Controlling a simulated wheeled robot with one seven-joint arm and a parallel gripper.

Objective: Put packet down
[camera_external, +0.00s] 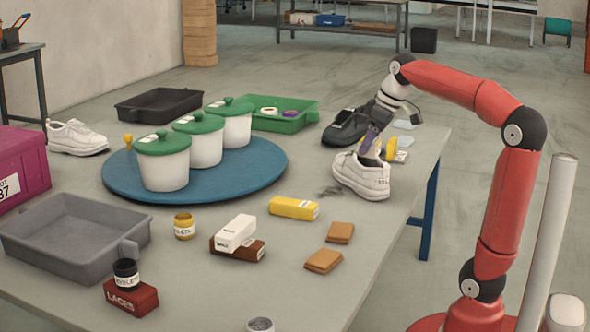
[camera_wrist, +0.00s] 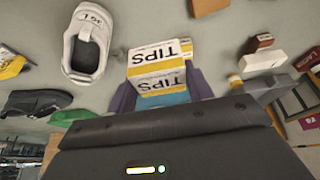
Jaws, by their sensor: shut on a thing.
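My gripper (camera_external: 368,150) points down just behind the white shoe (camera_external: 362,176) at the right of the table. It is shut on a yellow and white packet (camera_wrist: 157,68) marked TIPS, which shows between the fingers in the wrist view. In the external view the fingers and shoe hide most of the held packet. I cannot tell whether it touches the table. The white shoe also shows left of the packet in the wrist view (camera_wrist: 88,42). A yellow box (camera_external: 294,207) lies on the table left of the shoe.
A black shoe (camera_external: 345,128) lies behind the gripper. Brown pieces (camera_external: 323,261), a white box (camera_external: 235,232) and a yellow jar (camera_external: 184,226) lie in front. A blue turntable (camera_external: 270,165) with lidded pots, a green tray (camera_external: 308,113) and a grey tray (camera_external: 75,270) stand further left.

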